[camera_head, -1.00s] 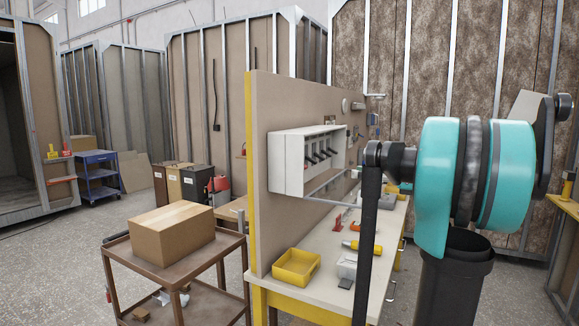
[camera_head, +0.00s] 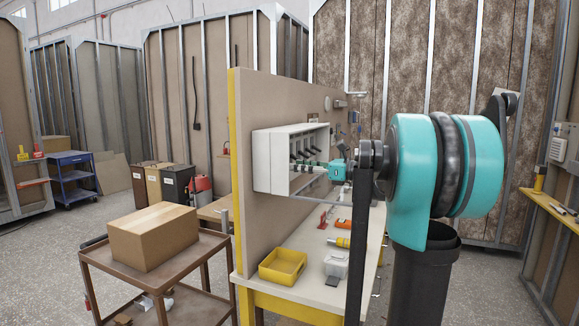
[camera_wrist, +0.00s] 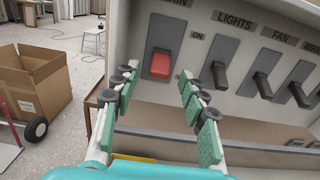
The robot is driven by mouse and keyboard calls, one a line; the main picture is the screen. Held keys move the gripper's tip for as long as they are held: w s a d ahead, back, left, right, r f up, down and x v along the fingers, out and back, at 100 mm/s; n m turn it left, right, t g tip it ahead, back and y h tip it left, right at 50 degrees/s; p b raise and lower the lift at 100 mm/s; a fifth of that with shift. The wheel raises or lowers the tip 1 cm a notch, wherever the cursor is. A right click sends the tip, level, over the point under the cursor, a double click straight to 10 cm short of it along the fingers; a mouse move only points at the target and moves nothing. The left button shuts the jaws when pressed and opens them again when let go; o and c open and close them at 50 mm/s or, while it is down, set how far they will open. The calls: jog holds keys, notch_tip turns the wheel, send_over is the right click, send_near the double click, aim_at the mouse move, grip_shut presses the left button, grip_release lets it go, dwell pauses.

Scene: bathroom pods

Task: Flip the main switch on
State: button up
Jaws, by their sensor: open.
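A white switch box (camera_head: 268,160) is mounted on the tan board above the workbench. In the wrist view, the main switch (camera_wrist: 160,64) is a red rocker on a dark plate, under a partly cut-off label ending in "AIN". The red part sits low on its plate, below the level of the "ON" mark (camera_wrist: 197,36). My gripper (camera_wrist: 158,76) is open and empty, its green-padded fingers spread left and right of the red switch. Contact with it cannot be told.
Black levers labelled LIGHTS (camera_wrist: 225,75) and FAN (camera_wrist: 263,86) stand right of the main switch, with more beyond. The box's lower ledge (camera_wrist: 250,155) lies below the fingers. The workbench (camera_head: 300,258) holds a yellow bin (camera_head: 282,267) and tools. A cart carries a cardboard box (camera_head: 153,236).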

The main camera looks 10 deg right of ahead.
jog(key=shift+x, duration=2)
grip_shut()
